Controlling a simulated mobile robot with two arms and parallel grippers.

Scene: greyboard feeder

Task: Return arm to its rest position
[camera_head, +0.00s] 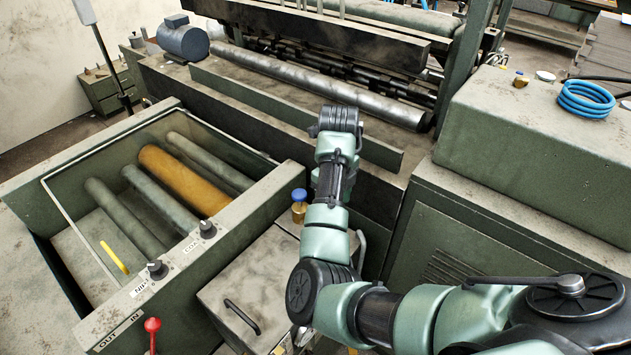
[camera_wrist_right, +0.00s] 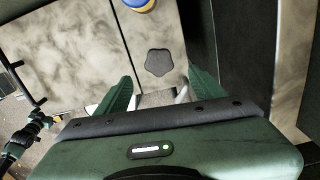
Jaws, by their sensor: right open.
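My right arm (camera_head: 332,195) comes in from the lower right in the head view, bends at the elbow and reaches up over the middle of the machine. The gripper at its end is hidden in that view. In the right wrist view my right gripper (camera_wrist_right: 161,92) has its two green fingers spread apart with nothing between them. Beyond the fingers is a mottled pale surface with a dark lobed knob-like shape (camera_wrist_right: 158,62). My left arm and left gripper are not in view.
A blue-topped brass object (camera_head: 299,205) stands close left of my forearm. An open roller bay (camera_head: 291,178) with several rollers lies left, with black knobs (camera_head: 207,229) and a red-knobbed lever (camera_head: 152,325). A blue hose coil (camera_head: 586,99) rests on the right cabinet (camera_head: 540,150).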

